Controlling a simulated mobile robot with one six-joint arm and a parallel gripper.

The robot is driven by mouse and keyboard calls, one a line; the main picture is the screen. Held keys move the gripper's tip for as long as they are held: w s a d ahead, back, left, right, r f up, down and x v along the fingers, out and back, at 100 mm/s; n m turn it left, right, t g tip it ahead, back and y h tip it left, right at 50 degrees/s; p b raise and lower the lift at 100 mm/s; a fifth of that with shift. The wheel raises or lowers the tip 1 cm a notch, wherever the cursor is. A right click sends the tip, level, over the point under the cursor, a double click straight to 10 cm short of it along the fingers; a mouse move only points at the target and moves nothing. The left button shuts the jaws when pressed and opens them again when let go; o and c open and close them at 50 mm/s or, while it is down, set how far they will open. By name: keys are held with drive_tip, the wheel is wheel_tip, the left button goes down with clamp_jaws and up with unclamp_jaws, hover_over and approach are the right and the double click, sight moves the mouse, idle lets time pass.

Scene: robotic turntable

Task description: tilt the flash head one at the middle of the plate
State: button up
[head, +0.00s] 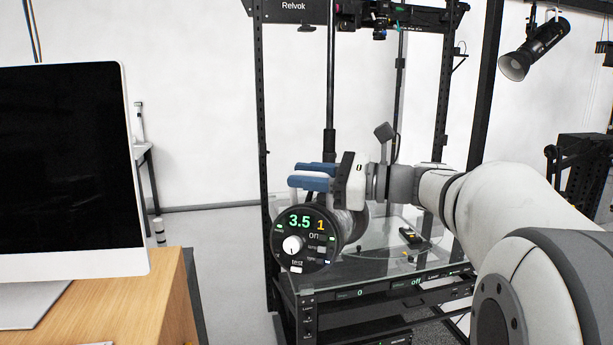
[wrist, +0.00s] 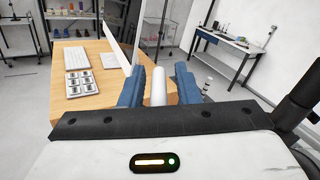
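The flash head (head: 303,243) is a dark cylinder beside the turntable's glass plate (head: 385,262) in the head view. Its round end faces me and shows 3.5, 1 and "on", with a white knob. My gripper (head: 312,178) is just above it, with two blue fingers pointing left. In the wrist view my gripper (wrist: 159,88) is open, its fingers on either side of a white rounded bar (wrist: 158,86). Narrow gaps show between the bar and both fingers. The bar appears to belong to the flash head; their join is hidden.
A black rack frame (head: 263,120) stands around the plate, with a vertical pole (head: 330,90) behind my gripper. A small black device (head: 410,237) lies on the glass. A wooden desk (head: 165,300) with a monitor (head: 65,170) is at left. A lamp (head: 535,48) hangs at upper right.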

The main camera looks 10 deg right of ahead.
drive_tip(key=shift+o, duration=0.4)
drive_tip(key=b+v, duration=0.1)
drive_tip(key=v, duration=0.6)
drive_tip(key=shift+s+d+b, duration=0.25)
drive_tip(key=shift+d+b, duration=0.1)
